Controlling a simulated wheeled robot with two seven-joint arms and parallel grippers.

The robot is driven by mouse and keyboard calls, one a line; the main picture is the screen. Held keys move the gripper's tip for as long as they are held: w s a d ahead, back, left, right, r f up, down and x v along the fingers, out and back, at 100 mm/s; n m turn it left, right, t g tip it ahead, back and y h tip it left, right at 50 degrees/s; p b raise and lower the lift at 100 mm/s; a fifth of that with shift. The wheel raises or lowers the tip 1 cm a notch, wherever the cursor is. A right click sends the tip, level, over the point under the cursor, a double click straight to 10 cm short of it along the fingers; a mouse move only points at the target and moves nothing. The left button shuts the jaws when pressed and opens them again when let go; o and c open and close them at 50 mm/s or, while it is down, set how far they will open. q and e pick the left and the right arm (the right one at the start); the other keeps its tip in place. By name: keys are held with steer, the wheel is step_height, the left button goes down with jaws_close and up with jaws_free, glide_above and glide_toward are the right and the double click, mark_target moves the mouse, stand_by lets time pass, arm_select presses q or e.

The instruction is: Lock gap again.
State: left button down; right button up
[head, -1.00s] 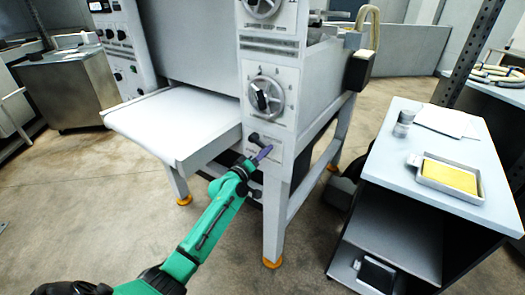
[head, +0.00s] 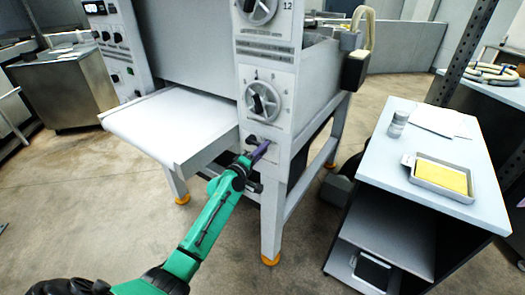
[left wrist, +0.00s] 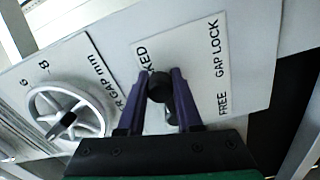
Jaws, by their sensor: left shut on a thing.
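The gap lock plate (left wrist: 205,65) is a pale panel on the machine's front, below the round gap dial (head: 261,99). In the left wrist view its readable words are "FREE", "GAP LOCK" and a partly covered "...KED". My left gripper (head: 263,148) has purple fingers at this plate. In the left wrist view the left gripper (left wrist: 161,74) is shut on the dark lock knob (left wrist: 159,86), with a finger on each side. The knob is beside the "...KED" word. The lever behind it is mostly hidden. My right gripper is in neither view.
The white sheeter table (head: 170,122) juts out left of the plate. A machine leg (head: 271,225) stands below it. At right a cart (head: 455,190) carries a tray with a yellow slab (head: 440,176) and a small jar (head: 398,122).

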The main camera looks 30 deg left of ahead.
arm_select(q)
steer(key=c, duration=0.6)
jaws_free()
steer(key=shift+s, duration=0.1)
steer(key=shift+s, duration=0.4)
steer(key=s, duration=0.4)
steer(key=s+a+b, duration=0.1)
steer(key=s, duration=0.4)
steer(key=s+a, duration=0.1)
steer(key=s, duration=0.3)
steer(key=shift+s, duration=0.25)
